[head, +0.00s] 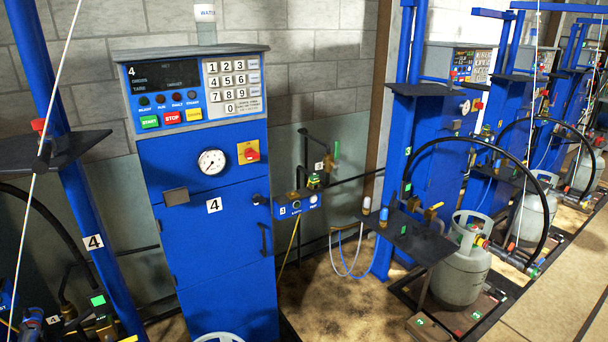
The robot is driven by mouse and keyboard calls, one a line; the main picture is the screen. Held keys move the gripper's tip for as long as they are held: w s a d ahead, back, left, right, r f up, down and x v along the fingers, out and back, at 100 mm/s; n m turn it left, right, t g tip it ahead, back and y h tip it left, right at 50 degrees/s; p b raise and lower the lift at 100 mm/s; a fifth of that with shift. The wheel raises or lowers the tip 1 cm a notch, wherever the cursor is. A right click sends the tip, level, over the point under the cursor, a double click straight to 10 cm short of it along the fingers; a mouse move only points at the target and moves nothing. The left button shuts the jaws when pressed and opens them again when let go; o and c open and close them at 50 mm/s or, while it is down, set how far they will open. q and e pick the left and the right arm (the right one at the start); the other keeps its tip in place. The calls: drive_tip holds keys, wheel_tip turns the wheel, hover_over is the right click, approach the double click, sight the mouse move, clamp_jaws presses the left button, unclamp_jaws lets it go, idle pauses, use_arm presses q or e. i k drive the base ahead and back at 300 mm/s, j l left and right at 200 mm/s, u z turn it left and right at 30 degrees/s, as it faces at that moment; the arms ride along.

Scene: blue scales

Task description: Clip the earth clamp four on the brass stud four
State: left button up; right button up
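Neither of my grippers is in view. Station four shows as a blue scale cabinet (205,240) with a "4" on its display and door, and a blue post (95,262) with a "4" label. I cannot identify earth clamp four or brass stud four with certainty. A dark fitting with a green tag (98,301) is low at the left, near a small "4" label (55,321). A blue and red part (31,322) is cut off at the lower left corner; I cannot tell what it is.
A dark shelf (45,150) juts out at the left. A blue box labelled 3 (297,205) sits right of the cabinet. Another dark shelf (410,236) and a grey gas cylinder (461,275) with a black hose stand further right. Bare floor (340,300) lies between them.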

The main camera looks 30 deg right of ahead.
sight(314, 180)
drive_tip(key=l+u, duration=0.25)
drive_tip(key=l, duration=0.45)
drive_tip(key=i+l+u, duration=0.2)
drive_tip(key=l, duration=0.5)
drive_tip(key=k+l+u, duration=0.25)
drive_tip(key=l, duration=0.4)
drive_tip(key=l+u, duration=0.25)
drive_tip(key=l, duration=0.45)
drive_tip(key=i+l+u, duration=0.1)
drive_tip(key=l, duration=0.5)
drive_tip(key=l+u, duration=0.1)
drive_tip(key=l, duration=0.5)
drive_tip(key=i, duration=0.05)
